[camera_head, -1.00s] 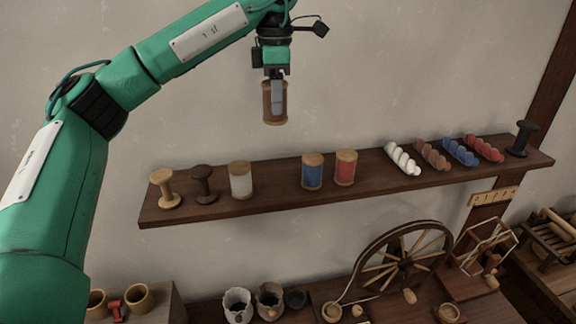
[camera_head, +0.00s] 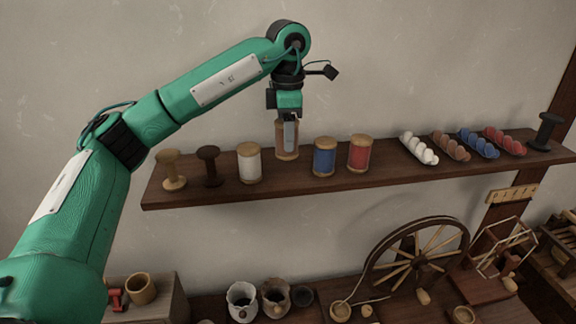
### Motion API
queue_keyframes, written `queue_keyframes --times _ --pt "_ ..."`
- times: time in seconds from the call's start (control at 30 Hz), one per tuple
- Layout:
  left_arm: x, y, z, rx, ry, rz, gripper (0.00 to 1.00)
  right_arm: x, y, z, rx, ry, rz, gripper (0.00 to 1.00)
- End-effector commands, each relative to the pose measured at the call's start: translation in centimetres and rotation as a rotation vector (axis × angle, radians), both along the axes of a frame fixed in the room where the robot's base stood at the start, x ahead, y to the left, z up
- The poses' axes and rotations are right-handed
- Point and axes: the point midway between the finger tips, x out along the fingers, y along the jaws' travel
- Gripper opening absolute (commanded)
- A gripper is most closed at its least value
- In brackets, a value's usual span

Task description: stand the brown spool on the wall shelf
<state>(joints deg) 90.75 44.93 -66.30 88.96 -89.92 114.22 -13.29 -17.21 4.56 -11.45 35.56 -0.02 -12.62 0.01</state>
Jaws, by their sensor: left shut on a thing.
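The brown spool (camera_head: 281,152) is upright in my left gripper (camera_head: 289,136), which is shut on it from above. It is at the wall shelf (camera_head: 330,181), between the white spool (camera_head: 249,164) and the blue spool (camera_head: 324,158), a little behind their line. Its lower end appears at the shelf's top surface; I cannot tell whether it touches. The gripper finger hides part of its front. My right gripper is not in view.
A red spool (camera_head: 360,154) stands right of the blue one. Two empty spools, pale (camera_head: 171,170) and dark (camera_head: 209,166), stand at the left. Small trays of skeins (camera_head: 419,149) and a black spool (camera_head: 547,131) are at the right. A spinning wheel (camera_head: 416,255) stands below.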

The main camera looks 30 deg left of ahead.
Motion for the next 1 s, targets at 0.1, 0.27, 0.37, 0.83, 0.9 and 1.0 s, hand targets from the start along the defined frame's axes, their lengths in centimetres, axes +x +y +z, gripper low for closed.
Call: queue_keyframes --times 0.1,0.27,0.37,0.83,0.9,1.0 --pt "0.0 0.0 -1.1 -0.001 -0.001 0.0 0.25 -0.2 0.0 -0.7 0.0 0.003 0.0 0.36" --pt "0.0 0.0 -2.2 0.0 0.0 -0.001 0.25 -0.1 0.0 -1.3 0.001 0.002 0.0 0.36" --pt "0.0 0.0 -3.8 0.0 0.001 -0.001 0.25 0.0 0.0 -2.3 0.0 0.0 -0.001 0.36" --pt "0.0 0.0 -5.6 0.0 0.0 -0.001 0.25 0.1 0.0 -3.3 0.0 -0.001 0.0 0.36" --pt "0.0 0.0 -5.9 -0.001 0.001 -0.001 0.25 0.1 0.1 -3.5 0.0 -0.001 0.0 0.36" --pt "0.0 0.0 -5.7 0.0 0.0 -0.001 0.68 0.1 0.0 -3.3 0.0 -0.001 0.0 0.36"
